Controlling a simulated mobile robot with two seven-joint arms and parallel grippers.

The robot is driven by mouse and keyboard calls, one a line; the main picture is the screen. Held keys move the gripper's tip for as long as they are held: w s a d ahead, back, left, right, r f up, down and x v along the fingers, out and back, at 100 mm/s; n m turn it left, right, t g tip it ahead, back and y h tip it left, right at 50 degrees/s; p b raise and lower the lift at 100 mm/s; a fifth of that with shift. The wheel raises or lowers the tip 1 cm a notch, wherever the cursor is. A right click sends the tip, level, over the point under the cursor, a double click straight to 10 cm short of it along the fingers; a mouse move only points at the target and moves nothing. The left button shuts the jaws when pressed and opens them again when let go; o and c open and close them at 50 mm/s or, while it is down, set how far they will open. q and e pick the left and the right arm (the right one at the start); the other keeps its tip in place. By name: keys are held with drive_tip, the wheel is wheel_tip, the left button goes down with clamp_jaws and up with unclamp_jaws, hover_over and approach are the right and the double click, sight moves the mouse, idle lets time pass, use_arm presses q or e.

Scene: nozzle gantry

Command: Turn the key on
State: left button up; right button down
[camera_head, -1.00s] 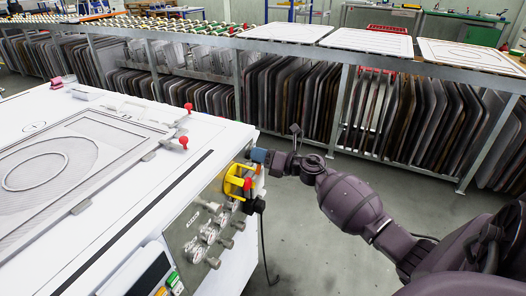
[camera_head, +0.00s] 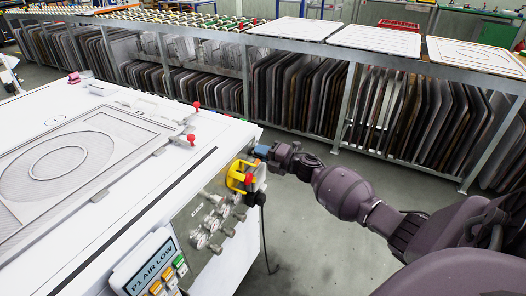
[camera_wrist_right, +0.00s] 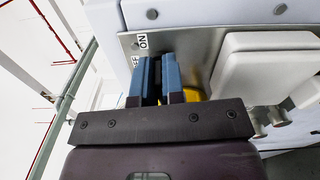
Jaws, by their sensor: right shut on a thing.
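My right gripper (camera_head: 262,153) is at the corner of the white machine, behind the yellow switch guard with its red knob. In the right wrist view its two blue fingers (camera_wrist_right: 159,79) are close together against the metal panel (camera_wrist_right: 198,52), beside a small ON label (camera_wrist_right: 141,42). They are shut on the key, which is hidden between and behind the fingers. Which way the key points cannot be seen. My left gripper is not in view.
The yellow guard with a red knob (camera_head: 248,178) is just beside the gripper. Several valve knobs (camera_head: 213,224) and a display (camera_head: 152,262) line the machine's front. A long rack (camera_head: 345,100) of panels stands behind.

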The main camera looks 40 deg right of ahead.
drive_tip(key=shift+m, duration=0.6)
drive_tip(key=c, duration=1.2)
unclamp_jaws()
drive_tip(key=shift+s, duration=0.15)
drive_tip(key=shift+s+d+p, duration=0.2)
drive_tip(key=shift+s+p, duration=0.05)
drive_tip(key=shift+p, duration=0.05)
drive_tip(key=shift+p+v, duration=0.6)
drive_tip(key=shift+v, duration=4.4)
drive_tip(key=shift+w+f+m, duration=0.1)
drive_tip(key=shift+m, duration=0.2)
